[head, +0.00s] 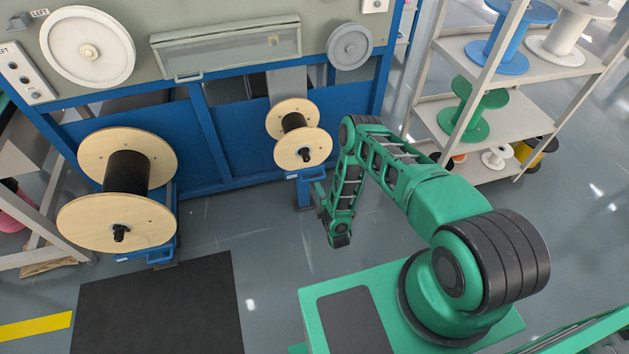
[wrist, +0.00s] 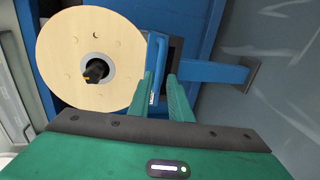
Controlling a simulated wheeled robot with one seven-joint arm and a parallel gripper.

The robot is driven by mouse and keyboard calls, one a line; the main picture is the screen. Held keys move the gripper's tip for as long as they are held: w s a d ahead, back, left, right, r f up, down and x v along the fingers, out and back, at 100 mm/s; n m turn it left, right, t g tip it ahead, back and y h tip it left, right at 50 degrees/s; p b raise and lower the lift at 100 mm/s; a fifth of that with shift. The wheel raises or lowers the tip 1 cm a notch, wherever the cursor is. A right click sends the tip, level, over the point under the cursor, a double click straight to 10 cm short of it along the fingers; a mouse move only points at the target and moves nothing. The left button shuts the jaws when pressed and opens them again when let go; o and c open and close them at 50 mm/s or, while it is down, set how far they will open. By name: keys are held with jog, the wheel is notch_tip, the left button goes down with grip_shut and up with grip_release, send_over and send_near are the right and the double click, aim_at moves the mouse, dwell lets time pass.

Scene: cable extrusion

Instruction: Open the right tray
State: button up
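The right tray (head: 303,174) is a blue support low at the machine's front, under the smaller wooden spool (head: 303,157) wound with black cable. In the wrist view, the same spool's round flange (wrist: 75,45) fills the upper left. A blue bar handle (wrist: 156,60) stands upright beside the flange. My gripper (wrist: 160,85) is open, with its two green fingers apart. The handle shows in line with the gap between the fingertips, close to the left finger; I cannot tell whether they touch. In the head view, my gripper (head: 321,193) is beside the right tray, partly hidden by my arm.
A larger wooden spool (head: 120,175) sits on the left blue tray (head: 163,238). A shelf rack (head: 475,95) with several spools stands on the right. A black mat (head: 160,305) lies at front left. Open grey floor lies between mat and rack.

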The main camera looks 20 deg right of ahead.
aim_at(314, 179)
jog(key=x, duration=0.8)
